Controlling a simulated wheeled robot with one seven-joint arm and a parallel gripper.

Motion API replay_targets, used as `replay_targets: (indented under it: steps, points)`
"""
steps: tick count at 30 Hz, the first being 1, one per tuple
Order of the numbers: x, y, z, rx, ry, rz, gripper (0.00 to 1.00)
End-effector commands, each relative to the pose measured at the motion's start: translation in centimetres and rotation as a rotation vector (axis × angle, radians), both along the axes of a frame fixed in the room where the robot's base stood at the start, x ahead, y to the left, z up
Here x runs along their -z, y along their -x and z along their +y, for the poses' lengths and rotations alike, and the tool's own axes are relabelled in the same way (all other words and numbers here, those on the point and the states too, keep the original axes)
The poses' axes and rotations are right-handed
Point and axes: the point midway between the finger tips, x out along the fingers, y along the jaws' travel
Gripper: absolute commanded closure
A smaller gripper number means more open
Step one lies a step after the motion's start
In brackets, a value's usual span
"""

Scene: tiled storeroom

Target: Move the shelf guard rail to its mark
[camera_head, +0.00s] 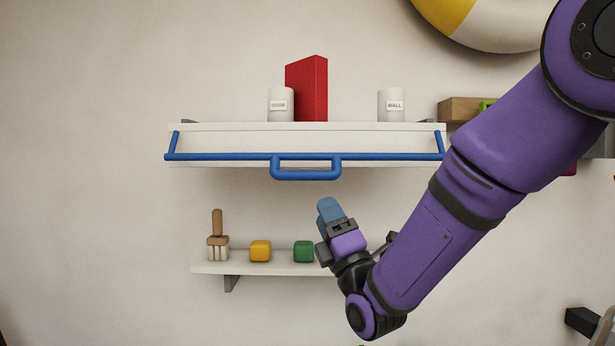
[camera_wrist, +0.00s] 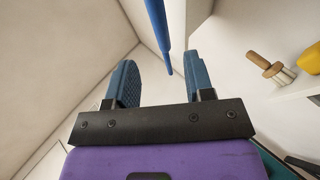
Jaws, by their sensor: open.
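The shelf guard rail (camera_head: 220,157) is a blue bar across the front of the white upper shelf (camera_head: 220,140), with an arm at each end and a U-shaped handle (camera_head: 306,175) hanging below its middle. My gripper (camera_head: 329,209) is below and slightly right of the handle, pointing up, apart from it in the head view. In the wrist view, my gripper (camera_wrist: 161,75) is open, with its blue fingers apart and nothing clamped. A blue bar (camera_wrist: 158,35), seemingly part of the rail, comes down into the gap between the fingers in the picture. I cannot make out a mark.
A red block (camera_head: 313,88) and two white canisters (camera_head: 391,105) stand on the upper shelf. The lower shelf (camera_head: 275,268) holds a brush (camera_head: 217,240), a yellow block (camera_head: 260,250) and a green block (camera_head: 303,251). A wooden box (camera_head: 459,109) is to the right. The left wall is bare.

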Motion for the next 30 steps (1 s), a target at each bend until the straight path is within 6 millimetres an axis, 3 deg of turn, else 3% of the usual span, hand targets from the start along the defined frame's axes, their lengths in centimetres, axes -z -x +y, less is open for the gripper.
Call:
replay_targets:
  steps: [18,30]
  points:
    - [-6.4,-5.7,3.3,0.000,-0.002,-0.001,0.52]
    - [-7.3,-6.5,3.7,0.000,-0.001,0.001,0.52]
